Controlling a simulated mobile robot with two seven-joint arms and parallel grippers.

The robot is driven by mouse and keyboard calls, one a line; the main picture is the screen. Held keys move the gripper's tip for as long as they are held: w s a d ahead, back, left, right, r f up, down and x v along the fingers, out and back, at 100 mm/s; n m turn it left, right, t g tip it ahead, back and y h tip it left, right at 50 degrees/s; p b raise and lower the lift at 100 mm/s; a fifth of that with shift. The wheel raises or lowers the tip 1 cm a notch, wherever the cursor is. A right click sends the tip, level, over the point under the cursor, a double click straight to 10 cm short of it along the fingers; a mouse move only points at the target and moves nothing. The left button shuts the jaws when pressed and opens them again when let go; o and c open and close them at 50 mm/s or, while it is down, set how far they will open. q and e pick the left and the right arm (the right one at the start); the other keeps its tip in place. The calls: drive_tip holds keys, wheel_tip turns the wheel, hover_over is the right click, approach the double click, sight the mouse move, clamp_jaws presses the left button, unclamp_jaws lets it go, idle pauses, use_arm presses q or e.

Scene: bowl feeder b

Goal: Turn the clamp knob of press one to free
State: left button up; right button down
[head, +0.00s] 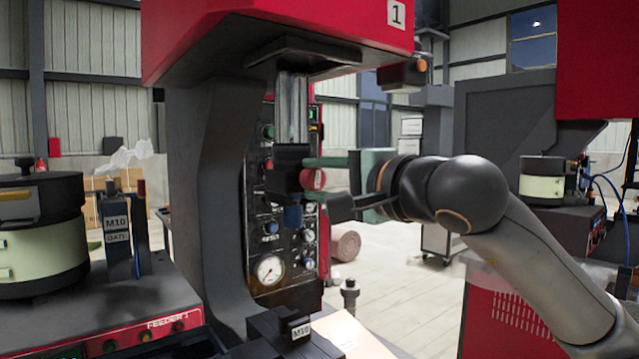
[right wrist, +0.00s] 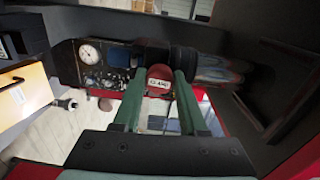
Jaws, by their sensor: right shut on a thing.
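Press one (head: 215,130) stands in the middle of the head view, with a red top marked 1 and a dark frame. Its clamp knob (head: 313,179) is a small red knob on the right side of the dark block (head: 287,165) below the steel ram. My right gripper (head: 318,182) reaches it from the right, its green fingers shut on the knob. In the right wrist view the red knob (right wrist: 159,82), with a white label, sits between both fingertips (right wrist: 160,92). Whether the knob stands at free cannot be told. My left gripper is not in view.
A blue tool piece (head: 293,216) hangs under the block. A gauge panel (head: 270,268) is behind it. Feeder 1 (head: 40,235) stands left. A second red machine (head: 598,60) stands right.

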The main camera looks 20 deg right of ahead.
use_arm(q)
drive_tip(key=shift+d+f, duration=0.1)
use_arm(e)
drive_tip(key=shift+n, duration=0.5)
drive_tip(key=shift+c, duration=2.3)
unclamp_jaws()
use_arm(q)
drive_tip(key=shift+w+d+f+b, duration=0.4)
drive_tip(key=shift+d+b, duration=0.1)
drive_tip(key=shift+b, duration=0.65)
use_arm(e)
drive_tip(key=v, duration=1.2)
drive_tip(key=shift+s, duration=0.25)
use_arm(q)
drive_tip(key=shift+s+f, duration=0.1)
